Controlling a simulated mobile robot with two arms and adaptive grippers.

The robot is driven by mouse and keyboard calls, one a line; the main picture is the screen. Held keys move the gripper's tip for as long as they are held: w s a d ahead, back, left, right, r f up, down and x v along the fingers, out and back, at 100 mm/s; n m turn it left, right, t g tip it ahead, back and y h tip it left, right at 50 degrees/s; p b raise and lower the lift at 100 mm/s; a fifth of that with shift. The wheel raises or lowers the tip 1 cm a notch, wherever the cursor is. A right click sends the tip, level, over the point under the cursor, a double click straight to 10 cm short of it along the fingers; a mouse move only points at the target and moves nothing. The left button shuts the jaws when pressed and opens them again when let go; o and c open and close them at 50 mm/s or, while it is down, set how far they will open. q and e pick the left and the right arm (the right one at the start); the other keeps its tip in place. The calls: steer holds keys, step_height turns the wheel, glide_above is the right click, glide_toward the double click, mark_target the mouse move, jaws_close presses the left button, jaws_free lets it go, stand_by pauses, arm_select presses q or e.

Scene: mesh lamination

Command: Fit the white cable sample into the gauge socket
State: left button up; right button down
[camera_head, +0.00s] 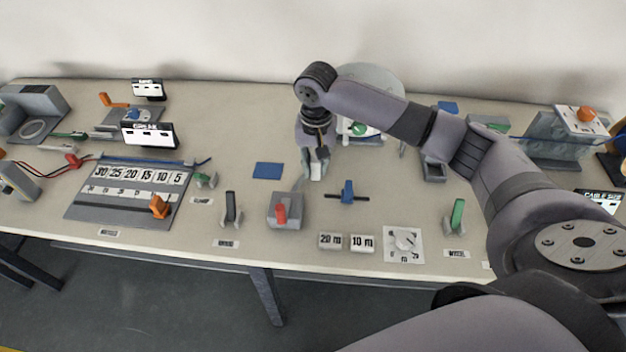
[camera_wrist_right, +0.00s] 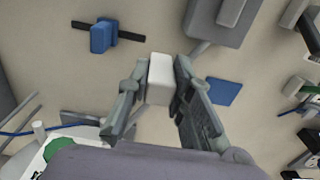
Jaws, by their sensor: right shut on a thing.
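My right gripper (camera_head: 316,172) reaches down over the middle of the table, its fingers closed around a small white block-like piece, which looks like the white cable sample (camera_wrist_right: 159,78). In the right wrist view the piece sits between the two fingertips of the gripper (camera_wrist_right: 158,92). A grey block with a red lever (camera_head: 281,212) stands just nearer the front edge than the gripper; the block also shows in the right wrist view (camera_wrist_right: 222,28). I cannot tell which fixture is the gauge socket. My left gripper is not in view.
A blue square (camera_head: 268,170) lies left of the gripper. A blue piece on a dark bar (camera_head: 347,192) lies to its right. White tiles marked 20 m (camera_head: 330,241) and 10 m (camera_head: 362,243) lie near the front edge. A grey scale board (camera_head: 120,212) is at left.

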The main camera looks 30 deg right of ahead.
step_height(320, 180, down, 8)
steer(key=shift+r+p, duration=0.25)
steer(key=shift+p, duration=0.1)
steer(key=c, duration=1.4)
jaws_free()
steer(key=shift+f, duration=0.1)
steer(key=shift+c, duration=0.2)
